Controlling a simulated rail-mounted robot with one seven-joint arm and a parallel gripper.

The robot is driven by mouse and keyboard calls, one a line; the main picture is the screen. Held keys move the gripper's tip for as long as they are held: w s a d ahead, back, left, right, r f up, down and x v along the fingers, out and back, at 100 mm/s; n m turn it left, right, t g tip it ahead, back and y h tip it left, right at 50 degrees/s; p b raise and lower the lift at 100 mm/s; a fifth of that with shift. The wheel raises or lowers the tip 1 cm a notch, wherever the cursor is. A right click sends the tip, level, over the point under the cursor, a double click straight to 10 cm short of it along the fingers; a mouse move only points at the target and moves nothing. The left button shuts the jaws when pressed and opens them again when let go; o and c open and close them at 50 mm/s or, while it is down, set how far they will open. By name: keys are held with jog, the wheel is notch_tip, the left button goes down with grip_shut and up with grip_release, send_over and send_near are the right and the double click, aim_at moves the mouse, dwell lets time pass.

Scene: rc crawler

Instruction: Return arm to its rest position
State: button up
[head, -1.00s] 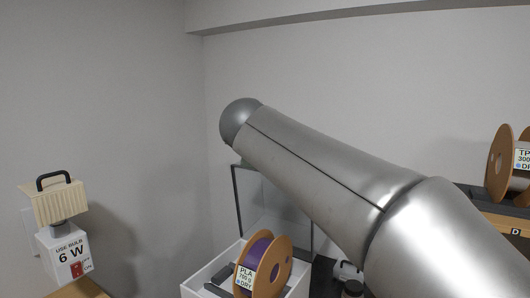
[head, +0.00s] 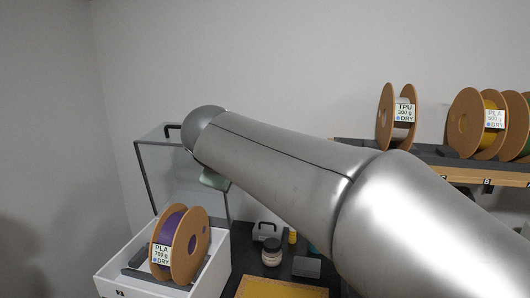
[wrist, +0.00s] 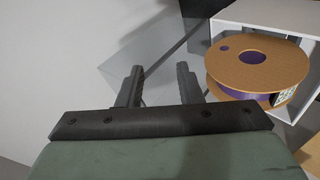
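My arm stretches across the head view from the lower right to the upper left, ending near the clear box. A purple PLA spool (head: 180,244) with brown flanges stands upright in a white open box (head: 222,270) at the lower left. In the wrist view the spool (wrist: 258,66) is to the right of the fingers, apart from them.
A clear-walled box (head: 160,170) with a dark frame stands behind the white box. A shelf (head: 480,172) at the right bears a TPU spool (head: 385,115) and several others. A small jar (head: 272,252) and a yellow mat (head: 280,288) lie below my arm.

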jog(key=s+d+f+m+g+h, duration=0.1)
jog(key=s+d+f+m+g, duration=0.25)
jog(key=s+d+f, duration=0.4)
jog(key=s+d+f+m+g+h, duration=0.15)
jog(key=s+d+f+m, duration=0.25)
jog(key=d+f, duration=0.55)
jog(key=s+d+f+m+g+y, duration=0.1)
jog(key=s+d+f+m+g, duration=0.1)
jog(key=s+f, duration=0.3)
jog(key=s+d+f+m+g+y, duration=0.1)
jog(key=s+d+f+m, duration=0.3)
jog(key=s, duration=0.6)
notch_tip(320, 180, down, 2)
jog(key=shift+d+f+m+g, duration=0.2)
jog(key=shift+m+g, duration=0.25)
jog(key=shift+g, duration=0.35)
